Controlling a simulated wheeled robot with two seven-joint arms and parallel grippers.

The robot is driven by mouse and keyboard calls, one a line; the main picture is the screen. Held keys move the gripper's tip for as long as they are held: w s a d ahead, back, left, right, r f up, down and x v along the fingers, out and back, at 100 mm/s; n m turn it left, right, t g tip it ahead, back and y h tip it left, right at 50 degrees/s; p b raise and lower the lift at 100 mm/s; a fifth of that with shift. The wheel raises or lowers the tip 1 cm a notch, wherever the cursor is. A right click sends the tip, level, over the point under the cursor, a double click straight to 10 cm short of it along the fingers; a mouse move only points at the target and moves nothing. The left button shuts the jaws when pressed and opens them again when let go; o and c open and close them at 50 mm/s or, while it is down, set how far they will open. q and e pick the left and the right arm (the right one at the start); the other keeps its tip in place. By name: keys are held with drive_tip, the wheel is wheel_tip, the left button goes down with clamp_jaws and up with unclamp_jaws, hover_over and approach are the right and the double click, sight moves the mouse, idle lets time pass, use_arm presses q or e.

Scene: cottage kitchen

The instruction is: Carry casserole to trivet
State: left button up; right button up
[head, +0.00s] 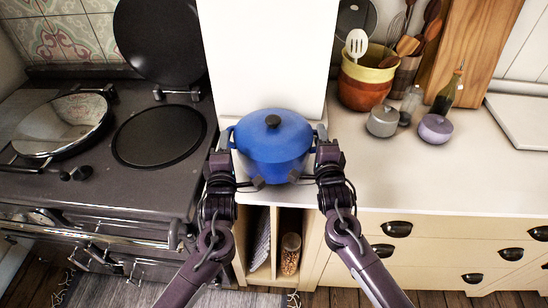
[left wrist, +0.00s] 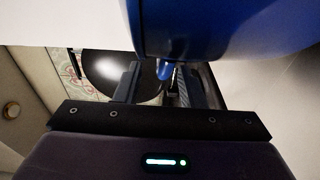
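The casserole (head: 272,148) is a blue lidded pot with a dark knob, upright between my two grippers over the narrow pale counter section. Whether it touches the surface is hidden. My left gripper (head: 219,158) is at its left side handle. In the left wrist view the left gripper's fingers (left wrist: 160,85) stand apart on either side of the small blue handle (left wrist: 165,70), with gaps visible. My right gripper (head: 328,152) is at the right side handle; its finger opening is hidden from above. I cannot make out a trivet in either view.
The front right counter (head: 400,178) is clear.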

drive_tip(key=shift+s, duration=0.2)
use_arm(q)
drive_tip(key=s, duration=0.9)
drive_tip(key=shift+d, duration=0.35)
use_arm(e)
drive_tip(key=s, duration=1.1)
drive_tip(key=shift+s+d, duration=0.35)
drive_tip(key=shift+d, duration=0.1)
